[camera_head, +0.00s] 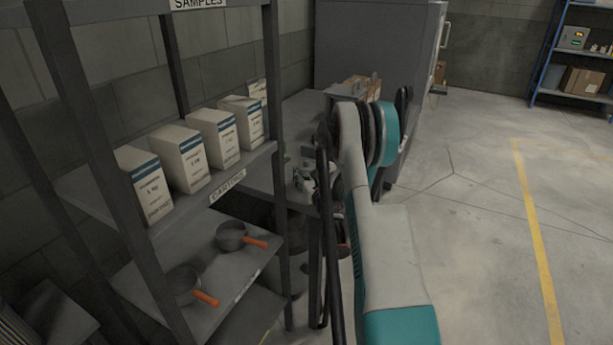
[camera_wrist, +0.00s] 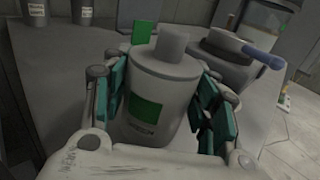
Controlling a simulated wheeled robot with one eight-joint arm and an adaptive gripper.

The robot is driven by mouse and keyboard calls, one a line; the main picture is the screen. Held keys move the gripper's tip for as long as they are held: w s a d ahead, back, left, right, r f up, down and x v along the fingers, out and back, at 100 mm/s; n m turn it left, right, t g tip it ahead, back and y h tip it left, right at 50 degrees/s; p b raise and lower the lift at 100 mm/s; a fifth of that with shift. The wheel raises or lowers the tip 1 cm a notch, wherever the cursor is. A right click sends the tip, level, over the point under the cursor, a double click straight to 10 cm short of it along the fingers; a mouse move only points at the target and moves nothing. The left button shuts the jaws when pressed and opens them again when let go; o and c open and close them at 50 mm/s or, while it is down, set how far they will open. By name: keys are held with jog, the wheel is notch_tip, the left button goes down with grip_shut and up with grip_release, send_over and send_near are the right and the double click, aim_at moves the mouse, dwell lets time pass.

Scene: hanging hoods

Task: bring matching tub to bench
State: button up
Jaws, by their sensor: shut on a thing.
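A pale grey tub (camera_wrist: 165,75) with a narrower neck and a green square label stands between the fingers of my gripper (camera_wrist: 160,105) in the wrist view. The green-padded fingers are shut on its two sides. Its print is too blurred to read. A green card or panel (camera_wrist: 143,32) shows just behind the tub's shoulder. A grey surface (camera_wrist: 75,70) lies behind and below the tub; I cannot tell whether the tub touches it. In the head view, my arm mostly hides the gripper, and the tub cannot be made out clearly.
A grey pot with a blue handle (camera_wrist: 262,55) is close right of the tub. Dark canisters (camera_wrist: 82,12) stand at the back left. In the head view, a shelf rack (camera_head: 205,205) holds cartons (camera_head: 181,158) and orange-handled pans (camera_head: 232,237). Open floor (camera_head: 470,200) lies right.

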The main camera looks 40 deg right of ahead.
jog(key=shift+r, duration=0.1)
jog(key=o, duration=0.8)
jog(key=shift+o, duration=0.2)
